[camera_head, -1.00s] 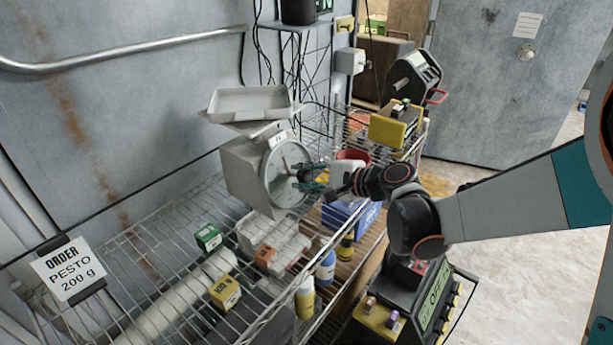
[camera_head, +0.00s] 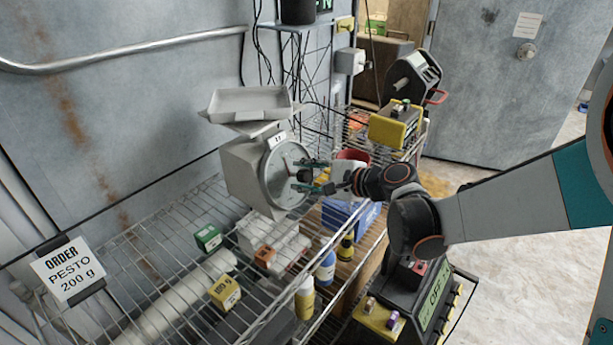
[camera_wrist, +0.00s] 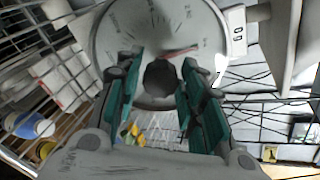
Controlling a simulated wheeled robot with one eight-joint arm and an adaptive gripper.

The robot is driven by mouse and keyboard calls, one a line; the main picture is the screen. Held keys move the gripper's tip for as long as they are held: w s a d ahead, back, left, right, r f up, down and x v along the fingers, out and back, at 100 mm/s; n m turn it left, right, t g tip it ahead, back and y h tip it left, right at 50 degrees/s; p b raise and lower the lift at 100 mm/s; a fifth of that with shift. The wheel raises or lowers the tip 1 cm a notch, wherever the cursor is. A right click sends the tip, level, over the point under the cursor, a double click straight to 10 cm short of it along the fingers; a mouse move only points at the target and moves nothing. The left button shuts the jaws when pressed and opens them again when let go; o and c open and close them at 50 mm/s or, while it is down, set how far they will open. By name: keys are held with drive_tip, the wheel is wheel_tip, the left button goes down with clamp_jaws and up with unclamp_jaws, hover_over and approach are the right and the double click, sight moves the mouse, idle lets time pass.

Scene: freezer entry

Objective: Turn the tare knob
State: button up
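The grey scale (camera_head: 243,172) stands on the wire shelf, with a flat pan (camera_head: 250,102) on top and a round dial face (camera_head: 285,165). In the wrist view the dial face (camera_wrist: 120,35) fills the top, with a reddish needle. My gripper (camera_head: 305,176) is at the dial's front. Its two teal fingers are apart; in the wrist view my gripper (camera_wrist: 162,72) has a fingertip on either side of the knob, with slight gaps seeming to show. I cannot tell whether they touch it. The fingers partly hide the dial.
A yellow bottle (camera_head: 305,298) and a blue bottle (camera_head: 326,267) stand below. A red bowl (camera_head: 352,155) is behind my gripper.

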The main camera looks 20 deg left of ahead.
idle(0.3)
drive_tip(key=v, duration=1.2)
drive_tip(key=shift+s, duration=0.1)
drive_tip(key=s+d+n+t+h, duration=0.1)
drive_tip(key=s+d+n+h, duration=0.4)
drive_tip(key=s+d, duration=0.4)
drive_tip(key=s+d+f+n+h, duration=0.1)
drive_tip(key=s+d+n+h, duration=0.5)
drive_tip(key=d, duration=1.1)
drive_tip(key=s+h, duration=0.1)
drive_tip(key=s, duration=0.3)
drive_tip(key=shift+f+t+h, duration=0.25)
drive_tip(key=shift+t+h, duration=0.15)
drive_tip(key=shift+d, duration=0.1)
